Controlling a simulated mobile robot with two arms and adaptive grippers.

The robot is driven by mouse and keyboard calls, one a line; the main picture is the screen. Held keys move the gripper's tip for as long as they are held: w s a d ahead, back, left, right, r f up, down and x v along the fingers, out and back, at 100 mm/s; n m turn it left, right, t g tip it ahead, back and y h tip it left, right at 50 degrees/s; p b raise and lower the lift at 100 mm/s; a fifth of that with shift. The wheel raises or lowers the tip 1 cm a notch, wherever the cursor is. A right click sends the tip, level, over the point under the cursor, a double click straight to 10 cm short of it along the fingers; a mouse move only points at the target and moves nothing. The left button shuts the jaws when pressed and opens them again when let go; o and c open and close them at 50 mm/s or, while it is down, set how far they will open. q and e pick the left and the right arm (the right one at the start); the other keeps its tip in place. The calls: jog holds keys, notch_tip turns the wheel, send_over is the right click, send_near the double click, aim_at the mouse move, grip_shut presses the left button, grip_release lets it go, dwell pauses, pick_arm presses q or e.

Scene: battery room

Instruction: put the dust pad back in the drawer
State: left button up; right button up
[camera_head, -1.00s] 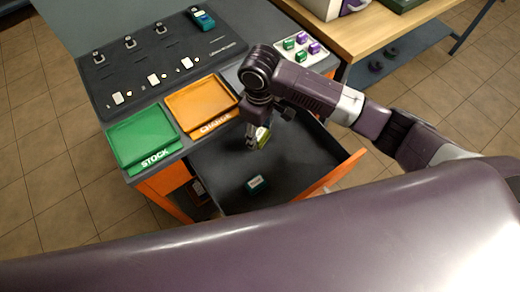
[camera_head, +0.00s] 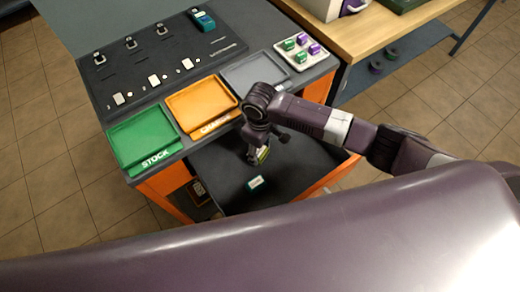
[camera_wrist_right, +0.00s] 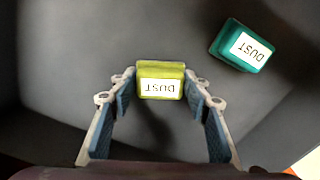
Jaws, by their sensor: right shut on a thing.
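My right gripper (camera_head: 256,158) is inside or just above the open dark drawer (camera_head: 222,172) under the bench top. It is shut on a yellow-green pad (camera_head: 264,154) with a white label reading DUST. In the right wrist view this pad (camera_wrist_right: 160,80) sits between the two fingertips. A teal pad (camera_head: 255,183), also labelled DUST, lies on the drawer floor, apart from the held pad; it shows at the upper right of the wrist view (camera_wrist_right: 242,46). I cannot tell whether the held pad touches the floor. My left gripper is not in view.
A green STOCK tray (camera_head: 143,135), an orange CHARGE tray (camera_head: 201,103) and a grey tray (camera_head: 253,72) line the bench edge above the drawer. A pale tray (camera_head: 304,54) holds green and purple blocks. A dark board (camera_head: 150,60) lies behind. The drawer floor around the teal pad is clear.

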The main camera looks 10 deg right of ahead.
jog(key=shift+f, duration=0.15)
jog(key=o, duration=1.2)
notch_tip(320, 180, up, 12)
jog(key=shift+r, duration=0.2)
